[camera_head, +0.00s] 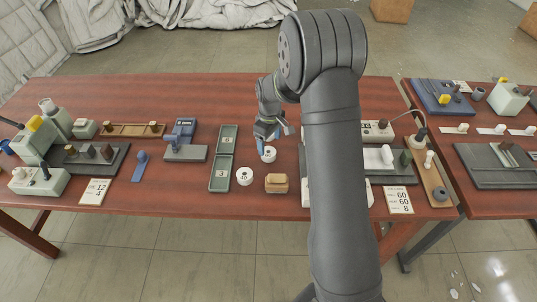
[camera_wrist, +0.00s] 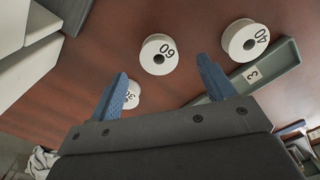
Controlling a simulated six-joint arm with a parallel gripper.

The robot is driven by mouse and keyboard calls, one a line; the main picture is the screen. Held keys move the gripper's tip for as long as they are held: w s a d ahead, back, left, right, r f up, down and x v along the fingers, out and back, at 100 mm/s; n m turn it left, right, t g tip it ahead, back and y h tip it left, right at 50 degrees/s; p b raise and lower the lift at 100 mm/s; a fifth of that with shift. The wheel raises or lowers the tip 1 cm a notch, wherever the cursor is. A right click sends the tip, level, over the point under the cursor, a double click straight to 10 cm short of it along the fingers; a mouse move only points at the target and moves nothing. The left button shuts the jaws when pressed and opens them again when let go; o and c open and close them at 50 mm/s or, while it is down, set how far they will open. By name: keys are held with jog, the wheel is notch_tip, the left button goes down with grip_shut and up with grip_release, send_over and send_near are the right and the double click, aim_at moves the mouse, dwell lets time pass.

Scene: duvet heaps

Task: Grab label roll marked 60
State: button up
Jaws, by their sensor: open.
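The white label roll marked 60 (camera_wrist: 159,54) lies on the brown table, ahead of and between my fingertips in the wrist view. In the head view, a white roll (camera_head: 269,154) sits just below my gripper (camera_head: 267,143); its marking is not readable there, but it appears to be this roll. My gripper (camera_wrist: 161,66) is open, with two blue fingers and nothing held. A roll marked 40 (camera_wrist: 245,39) lies to the right; it also shows in the head view (camera_head: 244,176). Another roll (camera_wrist: 132,97) is partly hidden behind the left finger, its number only partly visible.
A green divided tray (camera_wrist: 263,71) lies beside the 40 roll; it also shows in the head view (camera_head: 224,140). A tan block (camera_head: 277,184) stands near the table's front. A number card (camera_head: 398,200) lies at the right front. My arm hides part of the table.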

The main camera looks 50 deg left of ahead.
aim_at(269, 151)
jog(key=shift+w+a+f, duration=0.1)
jog(key=shift+a+f, duration=0.05)
jog(key=shift+f, duration=1.35)
jog(key=shift+w+a+f, duration=0.1)
jog(key=shift+f, duration=1.4)
jog(key=shift+c, duration=0.3)
jog(key=c, duration=1)
